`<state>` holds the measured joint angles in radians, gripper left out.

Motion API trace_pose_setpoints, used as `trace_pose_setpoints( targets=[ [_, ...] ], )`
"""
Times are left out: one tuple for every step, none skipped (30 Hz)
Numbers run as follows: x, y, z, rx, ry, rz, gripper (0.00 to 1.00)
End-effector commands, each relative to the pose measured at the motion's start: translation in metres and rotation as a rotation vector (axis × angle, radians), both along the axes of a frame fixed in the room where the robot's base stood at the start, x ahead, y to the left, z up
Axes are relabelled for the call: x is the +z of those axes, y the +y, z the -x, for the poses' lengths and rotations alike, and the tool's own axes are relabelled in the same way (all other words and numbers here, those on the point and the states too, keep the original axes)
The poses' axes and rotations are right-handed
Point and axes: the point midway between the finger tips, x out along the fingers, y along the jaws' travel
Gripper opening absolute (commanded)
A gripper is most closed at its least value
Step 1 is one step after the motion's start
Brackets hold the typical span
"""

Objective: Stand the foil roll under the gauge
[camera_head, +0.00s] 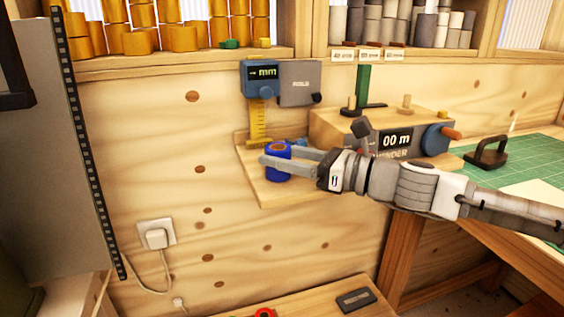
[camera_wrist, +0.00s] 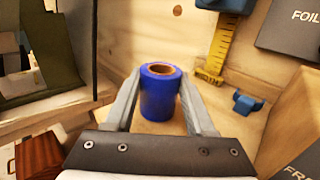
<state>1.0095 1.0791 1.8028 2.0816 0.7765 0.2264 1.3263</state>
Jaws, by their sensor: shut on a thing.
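The blue foil roll (camera_head: 278,164) is upright on or just above the small wooden shelf (camera_head: 268,196) below the gauge; I cannot tell if it touches. My gripper (camera_head: 276,161) reaches in from the right with a finger on each side of the roll, shut on it. The wrist view shows the roll (camera_wrist: 159,92) upright between the fingers (camera_wrist: 158,88), its brown core facing up. The gauge (camera_head: 260,78) has a blue head with an mm display and a yellow scale (camera_head: 258,122) on the wall. In the wrist view the scale (camera_wrist: 217,50) is to the roll's right.
A wooden winder box (camera_head: 330,130) with a counter and crank stands right of the shelf. A black-handled tool (camera_head: 487,155) rests on a green mat (camera_head: 535,160). Upper shelves hold several orange and grey rolls. A plugged socket (camera_head: 156,235) is on the wall at lower left.

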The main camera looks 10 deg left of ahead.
Motion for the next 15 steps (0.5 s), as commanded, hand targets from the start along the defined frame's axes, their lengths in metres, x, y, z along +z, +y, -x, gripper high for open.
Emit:
trace_pose_setpoints(
  targets=[
    [0.0018, 0.0001, 0.0002, 0.000, -0.001, 0.000, 0.00],
    [0.0019, 0.0001, 0.0002, 0.000, -0.001, 0.000, 0.00],
    [0.0019, 0.0001, 0.0002, 0.000, -0.001, 0.000, 0.00],
    [0.0020, 0.0001, 0.0002, 0.000, -0.001, 0.000, 0.00],
    [0.0017, 0.0001, 0.0002, 0.000, -0.001, 0.000, 0.00],
    [0.0008, 0.0001, 0.0002, 0.000, -0.001, 0.000, 0.00],
    [-0.0002, 0.0001, 0.0002, 0.001, -0.001, 0.000, 0.00],
    [-0.0013, 0.0001, 0.0002, 0.001, -0.001, 0.000, 0.00],
    [-0.0015, 0.0001, 0.0002, 0.000, -0.001, 0.000, 0.58],
    [-0.0012, 0.0001, 0.0002, 0.000, -0.002, 0.000, 0.64],
    [-0.0012, 0.0001, 0.0002, 0.000, -0.001, 0.000, 0.69],
    [-0.0011, 0.0001, 0.0002, 0.000, -0.001, 0.000, 0.76],
    [-0.0011, 0.0001, 0.0002, 0.000, -0.001, 0.000, 0.82],
    [-0.0011, 0.0001, 0.0002, 0.000, -0.001, 0.000, 0.85],
    [-0.0011, 0.0001, 0.0002, 0.000, -0.001, 0.000, 0.85]
  ],
)
